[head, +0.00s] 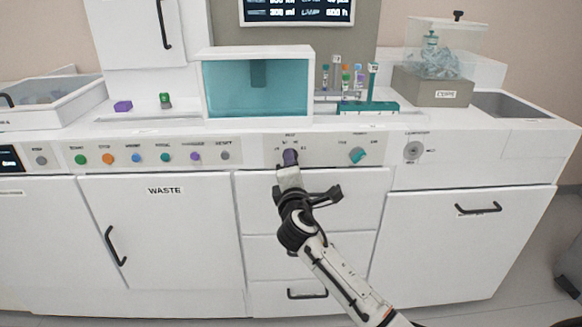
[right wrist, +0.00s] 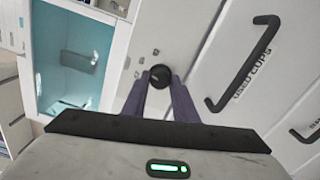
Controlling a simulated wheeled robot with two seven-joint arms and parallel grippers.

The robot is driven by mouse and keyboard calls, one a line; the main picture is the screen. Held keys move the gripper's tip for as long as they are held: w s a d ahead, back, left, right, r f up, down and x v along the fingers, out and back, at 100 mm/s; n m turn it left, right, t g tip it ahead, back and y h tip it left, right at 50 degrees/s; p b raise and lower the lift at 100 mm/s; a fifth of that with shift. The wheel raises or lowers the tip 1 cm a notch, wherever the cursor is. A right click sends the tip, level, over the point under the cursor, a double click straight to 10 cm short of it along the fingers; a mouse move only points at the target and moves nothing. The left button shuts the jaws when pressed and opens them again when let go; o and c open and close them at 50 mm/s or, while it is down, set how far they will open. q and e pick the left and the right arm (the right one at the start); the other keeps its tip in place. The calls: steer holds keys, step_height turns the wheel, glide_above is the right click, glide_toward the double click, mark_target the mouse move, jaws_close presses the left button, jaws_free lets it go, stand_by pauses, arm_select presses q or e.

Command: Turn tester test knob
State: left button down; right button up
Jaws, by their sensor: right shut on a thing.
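The knob is round and black; in the right wrist view the knob (right wrist: 160,75) sits between my two purple fingers on the white panel. In the right wrist view the gripper (right wrist: 160,88) is shut on the knob, one finger on each side. Small markings stand around the knob, too small to read. My left gripper is not in view.
A teal knob (head: 357,155) is to the right on the same panel, and a round grey dial (head: 413,151) lies further right. Several coloured buttons are to the left. A teal-windowed box (head: 258,88) stands above. Drawers and a black handle (right wrist: 238,72) are near the gripper.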

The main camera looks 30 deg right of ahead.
steer(key=shift+m, duration=0.3)
steer(key=o, duration=1)
steer(key=shift+o, duration=0.2)
steer(key=shift+s, duration=0.1)
steer(key=v, duration=1)
steer(key=shift+p, duration=0.4)
steer(key=shift+a+f, duration=0.1)
steer(key=shift+a, duration=0.05)
